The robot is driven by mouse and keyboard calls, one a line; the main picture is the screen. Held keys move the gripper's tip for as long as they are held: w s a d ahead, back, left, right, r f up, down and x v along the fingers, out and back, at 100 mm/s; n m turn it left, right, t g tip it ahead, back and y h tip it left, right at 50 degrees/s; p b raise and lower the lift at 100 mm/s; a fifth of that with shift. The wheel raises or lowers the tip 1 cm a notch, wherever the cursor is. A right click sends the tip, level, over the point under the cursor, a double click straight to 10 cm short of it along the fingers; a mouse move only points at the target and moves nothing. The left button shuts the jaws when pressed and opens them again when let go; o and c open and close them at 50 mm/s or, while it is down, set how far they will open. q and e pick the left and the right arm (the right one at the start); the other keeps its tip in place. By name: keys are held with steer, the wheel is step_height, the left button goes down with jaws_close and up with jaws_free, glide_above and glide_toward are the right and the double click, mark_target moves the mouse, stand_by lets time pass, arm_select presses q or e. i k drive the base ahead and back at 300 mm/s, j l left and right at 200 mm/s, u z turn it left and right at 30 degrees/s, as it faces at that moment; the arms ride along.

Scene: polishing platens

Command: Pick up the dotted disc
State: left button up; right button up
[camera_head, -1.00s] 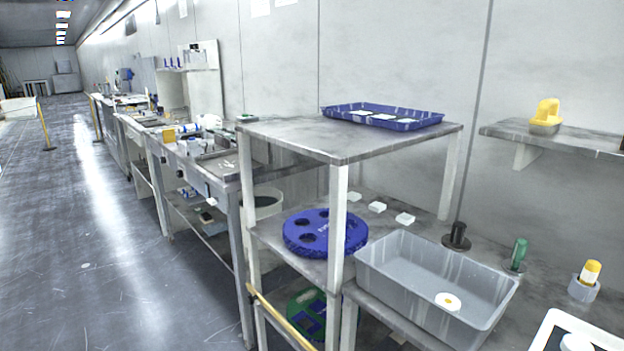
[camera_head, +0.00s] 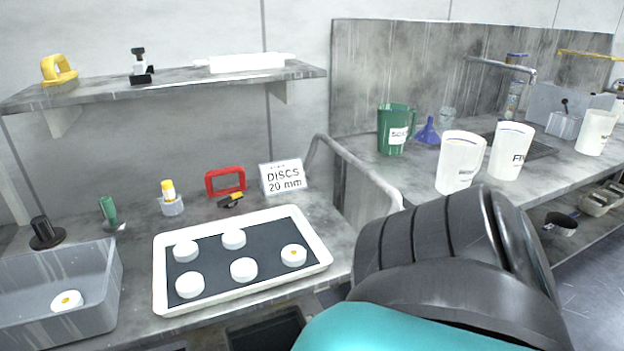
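A white disc with a small yellow-orange dot (camera_head: 294,255) lies on the right side of the dark mat in a white tray (camera_head: 160,275). Several plain white discs lie beside it on the mat, among them one at the front middle (camera_head: 243,270) and one at the back (camera_head: 234,239). Another white disc with a yellow-orange dot (camera_head: 67,300) lies in the grey bin (camera_head: 105,285) at the left. Neither of my grippers shows. A black and teal link of my own arm fills the lower right and hides part of the bench.
Behind the tray stand a "DISCS 20 mm" sign (camera_head: 284,178), a red frame (camera_head: 225,181) and a yellow-capped bottle (camera_head: 169,192). A shelf (camera_head: 180,80) overhangs the back. A grey rail (camera_head: 360,168) curves right of the tray; jugs (camera_head: 461,162) stand beyond it.

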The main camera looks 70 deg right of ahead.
mark_target(292, 255)
steer(key=l+z, duration=0.1)
steer(key=z, duration=1.85)
